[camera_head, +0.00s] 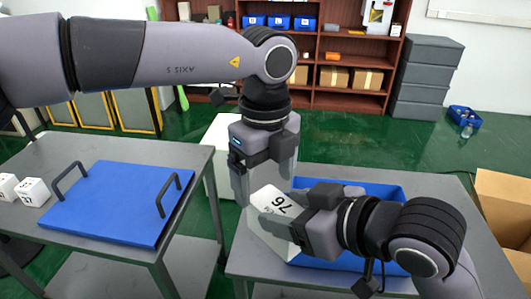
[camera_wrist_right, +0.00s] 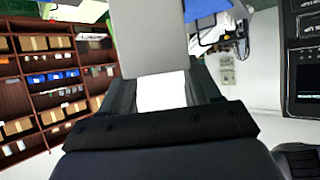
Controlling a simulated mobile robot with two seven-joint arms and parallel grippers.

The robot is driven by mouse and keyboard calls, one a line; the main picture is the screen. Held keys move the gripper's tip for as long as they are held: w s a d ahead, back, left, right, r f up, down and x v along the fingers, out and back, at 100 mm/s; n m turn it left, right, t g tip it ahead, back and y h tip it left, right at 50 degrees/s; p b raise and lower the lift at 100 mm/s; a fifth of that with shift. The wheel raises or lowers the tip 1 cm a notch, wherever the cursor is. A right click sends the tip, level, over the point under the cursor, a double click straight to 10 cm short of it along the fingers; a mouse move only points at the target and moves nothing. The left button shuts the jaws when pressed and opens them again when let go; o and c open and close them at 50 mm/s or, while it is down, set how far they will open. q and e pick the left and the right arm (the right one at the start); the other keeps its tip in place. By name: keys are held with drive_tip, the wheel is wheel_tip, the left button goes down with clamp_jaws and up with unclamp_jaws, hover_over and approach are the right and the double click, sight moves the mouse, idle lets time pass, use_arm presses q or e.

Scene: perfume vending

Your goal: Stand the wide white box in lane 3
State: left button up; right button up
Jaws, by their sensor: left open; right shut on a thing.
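A white box with dark printed characters (camera_head: 272,204) is held over the right table. My right gripper (camera_head: 284,212) is shut on it and covers part of its face. In the right wrist view, a pale piece, seemingly this box (camera_wrist_right: 161,92), shows between the fingers, with a broad grey face above it. My left gripper (camera_head: 264,180) hangs pointing down just above the box, fingers apart. I cannot tell whether it touches the box. No numbered lane can be made out in either view.
A blue tray (camera_head: 391,190) lies on the right grey table (camera_head: 450,200), partly behind my right arm. The left table holds a blue board with two handles (camera_head: 115,205) and small white boxes (camera_head: 33,191). Shelves (camera_head: 345,100) and grey drawers (camera_head: 424,78) stand behind.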

sight(266, 192)
use_arm(q)
wheel_tip(266, 192, down, 6)
drive_tip(key=shift+f, duration=0.15)
idle(0.3)
drive_tip(key=shift+d, duration=0.1)
drive_tip(key=c, duration=1.1)
use_arm(e)
drive_tip(key=o, duration=1.2)
